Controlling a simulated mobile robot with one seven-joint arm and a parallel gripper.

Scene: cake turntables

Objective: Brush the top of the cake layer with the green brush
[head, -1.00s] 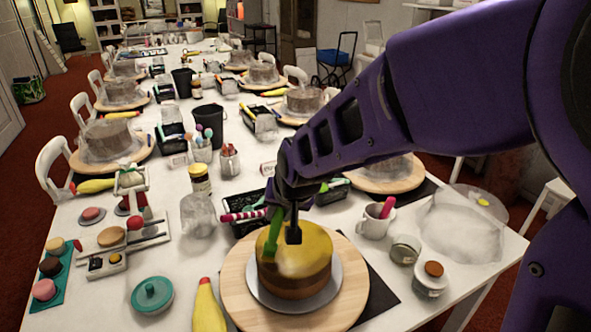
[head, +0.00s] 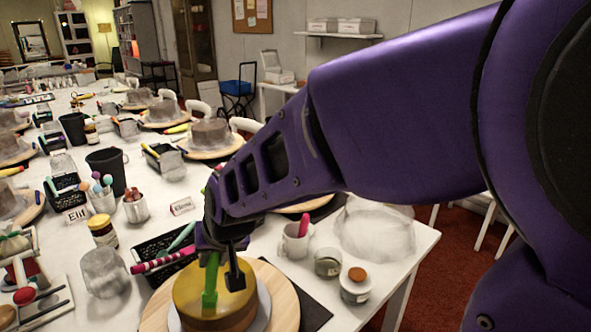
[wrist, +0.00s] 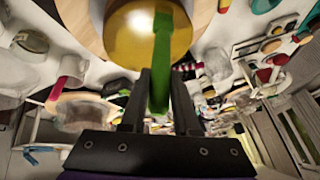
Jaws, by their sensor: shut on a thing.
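The cake layer (head: 190,297) has a glossy yellow top and stands on a silver board (head: 262,312) on a round wooden turntable (head: 285,302) at the bottom of the head view. In the wrist view the yellow top (wrist: 125,45) shows at the upper left. My gripper (head: 224,262) is above the cake layer and shut on the green brush (head: 211,280), which points down. The brush also runs up from between the fingers in the wrist view (wrist: 161,60). I cannot tell whether it touches the cake.
Right of the turntable stand a white mug (head: 293,243) with a pink-handled tool, two small jars (head: 355,285) and a clear dome (head: 375,230). A black basket (head: 160,250) with a striped rolling pin is behind the cake. A glass jar (head: 103,272) stands left.

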